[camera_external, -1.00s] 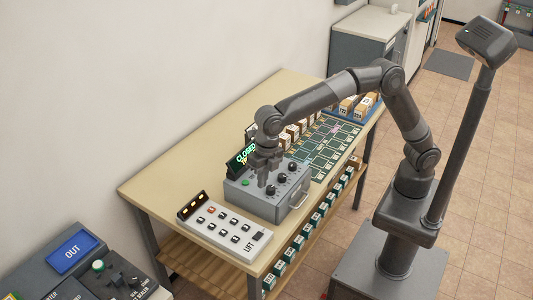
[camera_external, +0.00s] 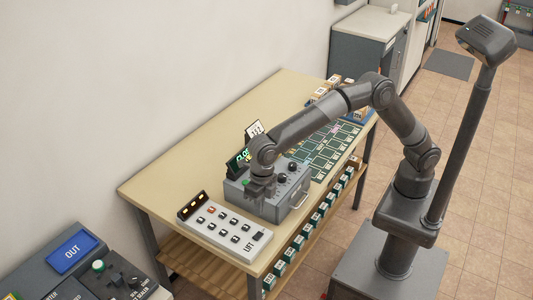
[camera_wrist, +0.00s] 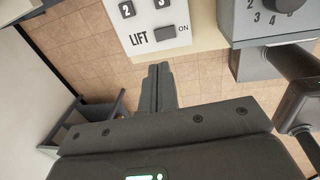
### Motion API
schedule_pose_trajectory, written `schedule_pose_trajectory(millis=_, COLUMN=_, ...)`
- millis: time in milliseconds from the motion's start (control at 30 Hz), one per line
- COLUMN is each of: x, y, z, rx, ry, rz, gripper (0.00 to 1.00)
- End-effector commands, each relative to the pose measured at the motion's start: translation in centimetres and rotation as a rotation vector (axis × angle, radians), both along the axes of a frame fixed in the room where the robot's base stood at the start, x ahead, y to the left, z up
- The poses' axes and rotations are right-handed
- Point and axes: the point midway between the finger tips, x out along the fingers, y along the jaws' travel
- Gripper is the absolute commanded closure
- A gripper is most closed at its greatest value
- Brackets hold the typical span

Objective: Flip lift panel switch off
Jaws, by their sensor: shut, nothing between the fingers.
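The lift panel (camera_external: 222,240) is a white box on the near left part of the table, with several dark buttons and a "LIFT" label. Its switch (camera_external: 259,236) is a dark rectangle at the right end. In the wrist view the panel (camera_wrist: 195,12) is at the top, and the grey switch (camera_wrist: 165,34) sits between "LIFT" and "ON"; which way it is tipped I cannot tell. My gripper (camera_wrist: 158,72) is shut and empty, its fingertips below the switch in that view and apart from it.
The grey dial box (camera_external: 262,208), with knobs and a front handle, stands right beside the panel. A lit green display (camera_external: 238,162) is behind it. A green card grid (camera_external: 325,145) lies farther right. The table's left rear surface (camera_external: 190,170) is bare.

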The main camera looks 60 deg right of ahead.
Motion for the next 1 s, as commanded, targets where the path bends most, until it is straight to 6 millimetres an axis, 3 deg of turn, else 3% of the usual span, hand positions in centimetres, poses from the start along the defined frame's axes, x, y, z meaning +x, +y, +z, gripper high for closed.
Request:
schedule_pose_trajectory(millis=300, x=-0.1, y=0.8, z=-6.8, rx=-0.003, ry=0.001, rz=0.0, gripper=1.0)
schedule_pose_trajectory(millis=500, x=0.0, y=1.1, z=-9.5, rx=-0.002, ry=0.0, rz=-0.001, gripper=1.0)
schedule_pose_trajectory(millis=1000, x=0.0, y=1.2, z=-10.4, rx=0.0, ry=0.0, rz=-0.001, gripper=1.0)
